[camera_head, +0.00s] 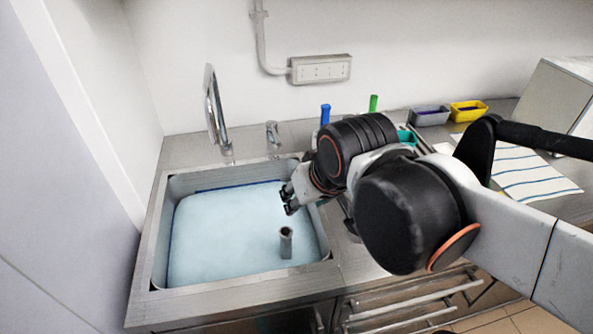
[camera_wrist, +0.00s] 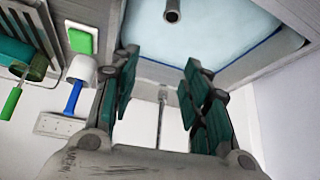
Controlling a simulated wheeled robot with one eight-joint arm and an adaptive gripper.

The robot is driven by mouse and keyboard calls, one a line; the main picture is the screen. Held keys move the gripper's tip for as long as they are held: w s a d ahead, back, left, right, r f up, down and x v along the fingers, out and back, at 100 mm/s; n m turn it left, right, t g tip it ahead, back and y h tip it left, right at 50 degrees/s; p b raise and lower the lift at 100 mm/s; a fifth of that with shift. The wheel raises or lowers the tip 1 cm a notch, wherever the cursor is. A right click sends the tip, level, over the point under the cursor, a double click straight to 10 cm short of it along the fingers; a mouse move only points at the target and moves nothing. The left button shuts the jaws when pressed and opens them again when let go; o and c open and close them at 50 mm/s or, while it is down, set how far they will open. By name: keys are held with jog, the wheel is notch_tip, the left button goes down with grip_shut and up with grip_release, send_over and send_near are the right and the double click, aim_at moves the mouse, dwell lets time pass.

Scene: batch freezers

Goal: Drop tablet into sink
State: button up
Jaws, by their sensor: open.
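The metal sink (camera_head: 158,236) fills the left-centre of the head view, with pale blue, foamy-looking water (camera_head: 235,230) inside. A grey upright pipe (camera_head: 286,243) stands in it and shows in the wrist view (camera_wrist: 172,11). My gripper (camera_head: 287,202) is above the right part of the sink. In the wrist view its two green-padded fingers (camera_wrist: 160,95) are spread apart, with nothing seen gripped between them. A small green block with a pale edge (camera_wrist: 82,40) lies on the counter beside the sink; I cannot tell whether it is the tablet. No other tablet shows.
A curved tap (camera_head: 213,110) stands behind the sink. A blue-handled brush (camera_head: 325,114) and a green-handled one (camera_head: 373,103) stand behind my arm. Grey (camera_head: 430,116) and yellow (camera_head: 468,111) bins and a striped cloth (camera_head: 520,168) are at right. A rack (camera_wrist: 28,28) shows in the wrist view.

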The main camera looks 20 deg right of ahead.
jog(key=shift+s+d+t, duration=0.2)
jog(key=shift+s, duration=0.35)
jog(key=shift+s+d+t, duration=0.15)
jog(key=shift+s+t, duration=0.05)
jog(key=shift+s, duration=0.35)
